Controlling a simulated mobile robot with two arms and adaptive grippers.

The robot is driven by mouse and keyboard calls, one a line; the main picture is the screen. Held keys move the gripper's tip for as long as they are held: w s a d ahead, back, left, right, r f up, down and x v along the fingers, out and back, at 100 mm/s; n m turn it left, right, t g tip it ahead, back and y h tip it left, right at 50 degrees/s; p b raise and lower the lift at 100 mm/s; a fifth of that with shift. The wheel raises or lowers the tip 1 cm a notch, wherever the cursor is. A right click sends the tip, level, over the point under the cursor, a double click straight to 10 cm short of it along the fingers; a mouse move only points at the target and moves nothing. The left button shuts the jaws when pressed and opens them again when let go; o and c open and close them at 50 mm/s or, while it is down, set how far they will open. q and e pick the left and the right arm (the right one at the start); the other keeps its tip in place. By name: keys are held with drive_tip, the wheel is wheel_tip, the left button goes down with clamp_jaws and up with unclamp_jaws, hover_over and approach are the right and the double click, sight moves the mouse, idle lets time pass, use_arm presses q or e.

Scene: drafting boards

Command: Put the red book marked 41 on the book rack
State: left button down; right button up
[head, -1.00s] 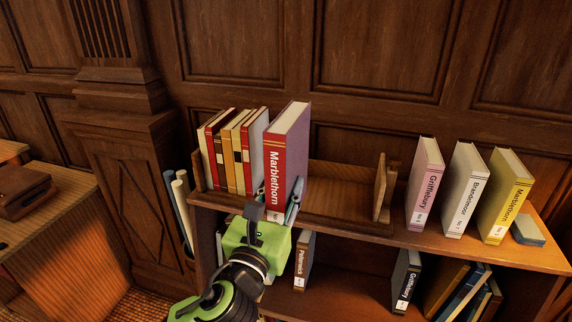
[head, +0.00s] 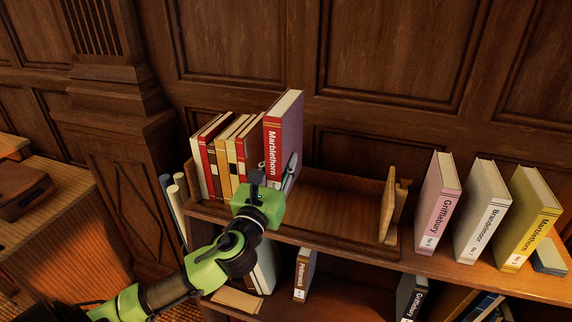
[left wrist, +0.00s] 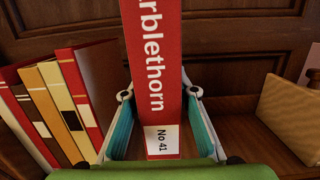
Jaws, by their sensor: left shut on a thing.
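The wooden book rack (head: 335,205) lies on top of the bookcase. The book is at the rack, just right of its row of books. I cannot tell whether its base touches the rack floor. My right gripper is not in view.
Several red, tan and white books (head: 225,160) fill the rack's left end. The rack is empty from the held book to its right end piece (head: 393,212). Pink (head: 438,205), white (head: 482,212) and yellow (head: 528,220) books stand right of the rack. A panelled wall is behind.

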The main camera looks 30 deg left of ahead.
use_arm(q)
drive_tip(key=f, duration=0.1)
drive_tip(key=w+a+f, duration=0.2)
drive_tip(key=shift+w+a+f, duration=0.15)
drive_tip(key=shift+f, duration=0.25)
drive_tip(key=shift+w+a+f+b, duration=0.1)
drive_tip(key=shift+f+b, duration=0.15)
drive_tip(key=shift+f, duration=0.65)
drive_tip(key=shift+w+a+f+b, duration=0.1)
drive_tip(key=shift+f+b, duration=0.1)
drive_tip(key=shift+f, duration=0.65)
drive_tip(key=shift+s+d+f, duration=0.1)
drive_tip(key=shift+f, duration=0.05)
drive_tip(key=c, duration=1.6)
unclamp_jaws()
drive_tip(key=shift+f, duration=0.2)
drive_tip(key=shift+s, duration=0.1)
drive_tip(key=shift+r, duration=0.2)
drive_tip(key=b+v, duration=0.3)
drive_tip(key=v, duration=0.9)
